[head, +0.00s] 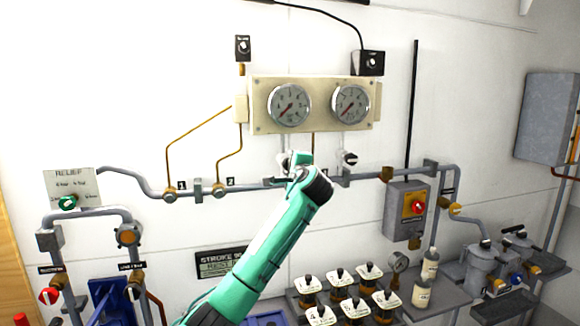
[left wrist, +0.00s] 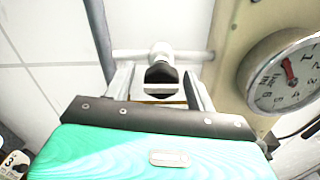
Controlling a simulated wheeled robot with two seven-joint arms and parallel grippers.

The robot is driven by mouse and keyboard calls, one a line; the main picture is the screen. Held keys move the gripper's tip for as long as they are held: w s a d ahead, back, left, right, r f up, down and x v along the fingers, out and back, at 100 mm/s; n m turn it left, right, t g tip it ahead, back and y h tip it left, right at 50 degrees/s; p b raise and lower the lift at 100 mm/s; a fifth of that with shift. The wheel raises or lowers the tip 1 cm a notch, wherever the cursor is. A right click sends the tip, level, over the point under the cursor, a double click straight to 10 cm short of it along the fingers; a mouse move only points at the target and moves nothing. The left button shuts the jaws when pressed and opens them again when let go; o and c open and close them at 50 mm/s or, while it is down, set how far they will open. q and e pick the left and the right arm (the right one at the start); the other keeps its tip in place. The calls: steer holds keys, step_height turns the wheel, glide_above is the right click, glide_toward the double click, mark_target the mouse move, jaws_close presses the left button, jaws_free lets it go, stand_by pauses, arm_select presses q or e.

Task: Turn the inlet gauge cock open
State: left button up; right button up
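Two gauge cocks sit under the cream gauge panel (head: 258,122). The right cock (head: 350,158) shows a dark handle on a pale body. The left cock is largely hidden behind my left gripper (head: 298,160) in the head view. I cannot read which one is marked inlet. In the left wrist view, a cock with a dark knob (left wrist: 161,73) on a pale pipe stands ahead, between the two fingers of my left gripper (left wrist: 160,85). The fingers are apart, with gaps showing beside the knob. I cannot tell whether either touches it. My right gripper is not in view.
A left gauge (head: 290,104) and a right gauge (head: 351,104) are on the panel. A grey switch box (head: 398,224) with a red knob stands to the right. Pipes run along the wall.

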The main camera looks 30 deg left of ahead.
arm_select(q)
steer(key=shift+d, duration=0.1)
steer(key=shift+s+d, duration=0.25)
steer(key=shift+d, duration=0.05)
steer(key=b+v, duration=0.4)
steer(key=v, duration=0.9)
steer(key=shift+b, duration=0.4)
steer(key=shift+f, duration=0.1)
